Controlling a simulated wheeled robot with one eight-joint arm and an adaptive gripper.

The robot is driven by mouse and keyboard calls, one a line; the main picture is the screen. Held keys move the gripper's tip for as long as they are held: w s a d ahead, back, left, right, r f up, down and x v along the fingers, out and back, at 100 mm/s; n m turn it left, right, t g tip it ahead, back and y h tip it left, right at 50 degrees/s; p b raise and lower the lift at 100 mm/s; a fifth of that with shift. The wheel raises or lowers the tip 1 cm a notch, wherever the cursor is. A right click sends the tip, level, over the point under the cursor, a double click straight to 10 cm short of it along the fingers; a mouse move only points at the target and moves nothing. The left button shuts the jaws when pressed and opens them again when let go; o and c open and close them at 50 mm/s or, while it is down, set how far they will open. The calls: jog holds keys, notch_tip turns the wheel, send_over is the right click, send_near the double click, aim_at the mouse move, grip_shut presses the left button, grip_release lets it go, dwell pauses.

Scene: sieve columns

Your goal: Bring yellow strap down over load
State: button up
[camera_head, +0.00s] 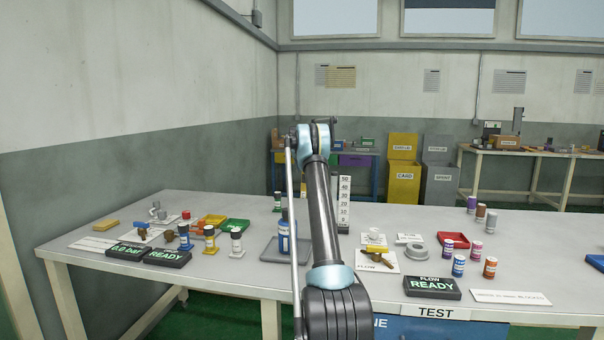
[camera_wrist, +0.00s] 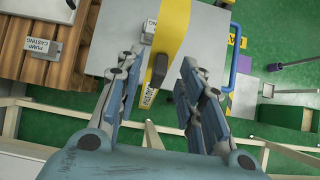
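The yellow strap (camera_wrist: 172,30) shows in the wrist view. It runs down from the top edge across a flat light-grey surface (camera_wrist: 118,50). A dark fitting (camera_wrist: 158,66) with a small labelled tag (camera_wrist: 149,97) sits at its lower end. My gripper (camera_wrist: 158,62) is open, its two fingers on either side of the fitting in the picture, with a gap to each. I cannot tell the depth between them. A wooden crate or pallet (camera_wrist: 38,30) with a grey block labelled "pump casting" (camera_wrist: 42,48) lies at the left. In the head view my arm hides the gripper, and I cannot make out the strap.
A blue handle (camera_wrist: 234,62) stands at the grey surface's right edge. A green box (camera_wrist: 283,118) and a purple-ended rod (camera_wrist: 280,65) lie farther right. In the head view, a bench (camera_head: 190,275) with bottles and trays stands in front, and yellow (camera_head: 403,172) and grey bins behind.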

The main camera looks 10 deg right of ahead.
jog(key=c, duration=0.7)
jog(key=shift+s+f, duration=0.1)
jog(key=shift+f, duration=0.05)
grip_shut()
jog(key=s+a+f+t+h, duration=0.1)
jog(key=s+a+t, duration=0.2)
jog(key=s, duration=0.4)
jog(key=s+a+f+t+h, duration=0.1)
jog(key=s+a+t+h, duration=0.15)
jog(key=s, duration=0.45)
jog(key=a+x, duration=0.1)
jog(key=x, duration=1.2)
jog(key=shift+w+t+y, duration=0.35)
jog(key=shift+w, duration=0.25)
